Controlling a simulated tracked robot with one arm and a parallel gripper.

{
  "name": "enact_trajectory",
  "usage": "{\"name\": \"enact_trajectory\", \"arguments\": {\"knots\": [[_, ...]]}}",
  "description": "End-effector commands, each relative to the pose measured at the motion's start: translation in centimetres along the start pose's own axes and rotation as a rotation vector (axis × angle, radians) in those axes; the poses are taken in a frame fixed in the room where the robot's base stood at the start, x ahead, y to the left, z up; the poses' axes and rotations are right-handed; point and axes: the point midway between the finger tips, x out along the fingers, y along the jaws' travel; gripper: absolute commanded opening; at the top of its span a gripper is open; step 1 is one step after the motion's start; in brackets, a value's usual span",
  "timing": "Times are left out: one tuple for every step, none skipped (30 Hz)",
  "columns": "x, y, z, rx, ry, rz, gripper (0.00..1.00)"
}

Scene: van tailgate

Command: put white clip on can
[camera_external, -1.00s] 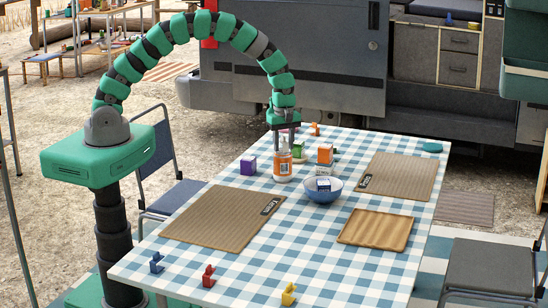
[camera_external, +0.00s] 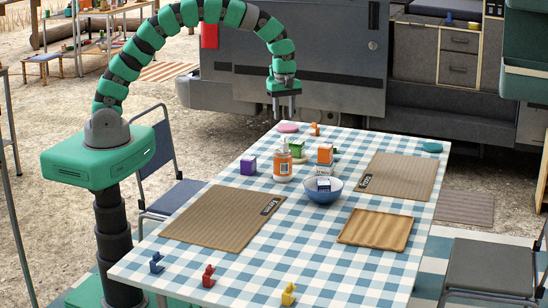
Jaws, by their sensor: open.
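The orange can (camera_external: 283,166) with a white label stands upright near the back middle of the table. A small pale shape (camera_external: 284,144) sits at the can's top and looks like the white clip; it is too small to tell exactly how it rests on the rim. My gripper (camera_external: 285,116) points down above and apart from the can, near the table's far edge. Its two fingers are spread with nothing visible between them.
Around the can stand a purple box (camera_external: 248,164), a green box (camera_external: 297,147), an orange-topped carton (camera_external: 325,154) and a blue bowl (camera_external: 322,190) with a box inside. Blue (camera_external: 156,263), red (camera_external: 208,276) and yellow (camera_external: 288,294) clips stand at the front edge.

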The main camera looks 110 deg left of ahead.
Motion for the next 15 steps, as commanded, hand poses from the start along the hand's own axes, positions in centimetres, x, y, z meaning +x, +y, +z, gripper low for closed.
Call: {"name": "enact_trajectory", "arguments": {"knots": [[-0.3,0.0,0.0,0.0,0.0,0.001,0.41],[-0.4,0.0,0.0,0.0,0.0,0.001,0.41],[-0.5,0.0,0.0,0.0,0.0,0.0,0.41],[-0.6,0.0,0.0,0.0,0.0,0.0,0.41],[-0.6,0.0,0.0,0.0,0.0,-0.001,0.41],[-0.6,0.0,0.0,0.0,0.0,-0.001,0.41],[-0.6,0.0,0.0,0.0,0.0,-0.001,0.41],[-0.6,0.0,0.0,0.0,0.0,-0.001,0.41],[-0.6,0.0,0.0,0.0,0.0,-0.001,0.41],[-0.6,0.0,0.0,0.001,0.0,0.0,0.41],[-0.8,0.0,0.1,0.006,-0.001,0.002,0.41],[-1.1,0.0,0.3,0.018,-0.002,0.011,0.41],[-1.5,0.0,0.6,0.033,-0.003,0.021,0.41],[-2.1,0.0,0.9,0.056,-0.004,0.035,0.41],[-3.2,0.1,1.6,0.095,-0.007,0.059,0.41]]}}
